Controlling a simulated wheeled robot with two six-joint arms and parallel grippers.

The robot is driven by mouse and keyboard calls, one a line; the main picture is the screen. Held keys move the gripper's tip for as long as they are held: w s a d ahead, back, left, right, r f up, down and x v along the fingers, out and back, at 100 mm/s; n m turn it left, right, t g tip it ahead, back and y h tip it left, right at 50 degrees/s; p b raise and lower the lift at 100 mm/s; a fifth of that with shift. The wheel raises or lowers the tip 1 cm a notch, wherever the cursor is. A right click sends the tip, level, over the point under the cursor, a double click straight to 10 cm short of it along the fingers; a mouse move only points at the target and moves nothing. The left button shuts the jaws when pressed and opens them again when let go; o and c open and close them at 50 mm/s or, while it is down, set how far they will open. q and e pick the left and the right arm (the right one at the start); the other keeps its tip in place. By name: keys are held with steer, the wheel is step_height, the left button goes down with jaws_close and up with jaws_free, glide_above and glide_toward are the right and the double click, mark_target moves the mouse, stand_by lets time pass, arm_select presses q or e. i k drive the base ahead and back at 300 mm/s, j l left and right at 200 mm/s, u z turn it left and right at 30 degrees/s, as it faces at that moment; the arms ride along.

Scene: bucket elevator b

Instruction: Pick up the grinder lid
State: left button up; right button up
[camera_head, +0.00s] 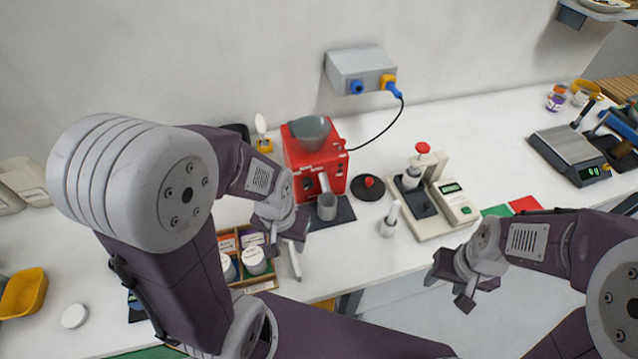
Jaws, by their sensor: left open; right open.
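The grinder lid (358,191), a dark round disc with a red knob, lies on the white table just right of the red grinder (299,155). The grinder has an open grey hopper (310,133) on top. My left gripper (284,262) is open and empty, in front of the grinder and to the left of the lid, over the edge of a wooden box. My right gripper (450,290) is open and empty near the table's front edge, to the right of and nearer than the lid. The lid is fully visible, and neither gripper touches it.
A grey cup (326,206) stands under the grinder spout. A white-handled tool (389,220) stands right of the lid, near a press with a red knob (422,149). A wooden box (252,288) with jars is below my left gripper. A cable (385,132) hangs behind the lid.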

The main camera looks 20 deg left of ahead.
mark_target(368, 187)
steer(key=k+l+u, duration=0.1)
steer(key=u, duration=0.3)
steer(key=k+l+u, duration=0.2)
steer(key=u, duration=0.2)
steer(key=k+l+u, duration=0.15)
steer(key=u, duration=0.2)
steer(key=k+l+u, duration=0.1)
steer(key=u, duration=0.3)
steer(key=i+l, duration=0.35)
